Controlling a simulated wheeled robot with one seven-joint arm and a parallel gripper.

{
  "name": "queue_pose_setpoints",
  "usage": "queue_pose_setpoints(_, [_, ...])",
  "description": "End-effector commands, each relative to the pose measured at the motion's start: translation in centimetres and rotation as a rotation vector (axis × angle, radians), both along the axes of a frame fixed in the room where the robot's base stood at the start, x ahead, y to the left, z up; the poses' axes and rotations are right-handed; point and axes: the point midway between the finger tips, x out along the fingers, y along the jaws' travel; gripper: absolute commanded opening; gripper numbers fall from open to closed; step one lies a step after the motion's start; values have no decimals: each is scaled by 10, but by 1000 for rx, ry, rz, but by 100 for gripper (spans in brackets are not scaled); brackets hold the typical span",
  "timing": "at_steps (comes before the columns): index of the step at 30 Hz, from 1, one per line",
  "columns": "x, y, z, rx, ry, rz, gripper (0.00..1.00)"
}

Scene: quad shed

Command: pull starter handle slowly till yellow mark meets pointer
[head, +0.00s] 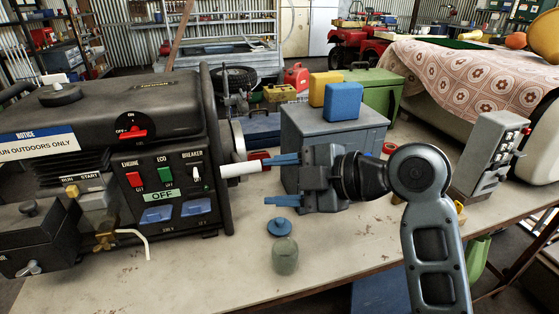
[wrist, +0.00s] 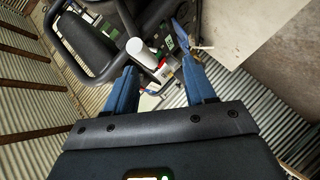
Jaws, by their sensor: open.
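The dark generator (head: 110,120) stands at the left of the bench in the head view. A white cylinder (head: 241,169), which may be the starter handle, sticks out from its right side. It also shows in the wrist view (wrist: 141,51), ahead of the fingers and toward the left one. My gripper (head: 272,181) is open with blue fingers pointing left at the generator. The upper finger's tip is close to the cylinder's end; I cannot tell if they touch. In the wrist view nothing is clearly held between the fingertips (wrist: 159,69). I cannot make out a yellow mark or pointer.
A glass jar (head: 285,256) and a blue lid (head: 280,227) stand on the bench below my gripper. A grey box (head: 335,125) with a yellow and a blue container (head: 343,101) is behind it. A grey switch unit (head: 487,155) stands at right. The bench front is mostly clear.

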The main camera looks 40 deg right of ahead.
Motion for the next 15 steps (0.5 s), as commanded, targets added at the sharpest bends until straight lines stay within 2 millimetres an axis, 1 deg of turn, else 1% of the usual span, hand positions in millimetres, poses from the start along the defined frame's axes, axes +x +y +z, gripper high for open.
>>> queue_pose_setpoints(1, [4,-2,12,-32,-20,31,55])
queue_pose_setpoints(3, [6,-3,21,-68,-37,69,55])
queue_pose_setpoints(6, [7,-3,27,-100,-49,102,55])
queue_pose_setpoints(11, [14,2,25,-107,-51,114,55])
queue_pose_setpoints(15, [29,12,17,-106,-49,115,55])
